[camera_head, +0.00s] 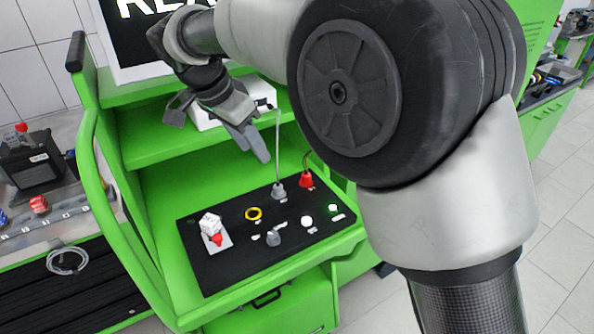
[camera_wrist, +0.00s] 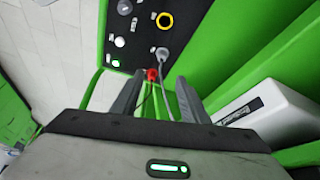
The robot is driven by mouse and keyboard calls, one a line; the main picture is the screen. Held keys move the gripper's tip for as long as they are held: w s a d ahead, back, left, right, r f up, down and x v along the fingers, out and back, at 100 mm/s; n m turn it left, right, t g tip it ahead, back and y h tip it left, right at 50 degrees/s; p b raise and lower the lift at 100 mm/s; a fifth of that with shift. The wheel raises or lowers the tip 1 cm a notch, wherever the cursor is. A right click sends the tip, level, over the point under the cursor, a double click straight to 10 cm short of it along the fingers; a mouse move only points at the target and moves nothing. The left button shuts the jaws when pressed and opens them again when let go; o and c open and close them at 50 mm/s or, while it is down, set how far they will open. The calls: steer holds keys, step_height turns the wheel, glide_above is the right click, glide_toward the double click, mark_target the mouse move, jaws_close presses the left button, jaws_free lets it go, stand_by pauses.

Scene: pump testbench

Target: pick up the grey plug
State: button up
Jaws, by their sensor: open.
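The grey plug (camera_head: 279,190) stands upright on the black panel (camera_head: 205,270), with a cable rising from its top. In the wrist view the grey plug (camera_wrist: 162,52) lies ahead of the fingertips, between the yellow ring and the red plug. My gripper (camera_head: 255,152) hangs above the back of the panel, apart from the grey plug.
The red plug (camera_head: 306,180) stands close beside the grey plug, with its own cable. The panel also bears a yellow ring (camera_head: 254,214), a grey knob (camera_head: 273,238), a white switch with a red part (camera_head: 213,230) and a green light (camera_head: 333,209). A white box (camera_head: 203,117) sits on the shelf.

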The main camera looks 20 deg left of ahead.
glide_above(277, 186)
steer(key=s, duration=0.3)
steer(key=f, duration=1)
steer(key=shift+w+a, duration=0.15)
steer(key=shift+a, duration=0.05)
steer(key=shift+a+p+x, duration=0.15)
steer(key=shift+p+x, duration=0.05)
steer(key=shift+x, duration=1.2)
steer(key=shift+a+p+x, duration=0.15)
steer(key=shift+p+x, duration=0.05)
steer(key=shift+x, duration=1.2)
steer(key=shift+w, duration=0.15)
steer(key=c, duration=1)
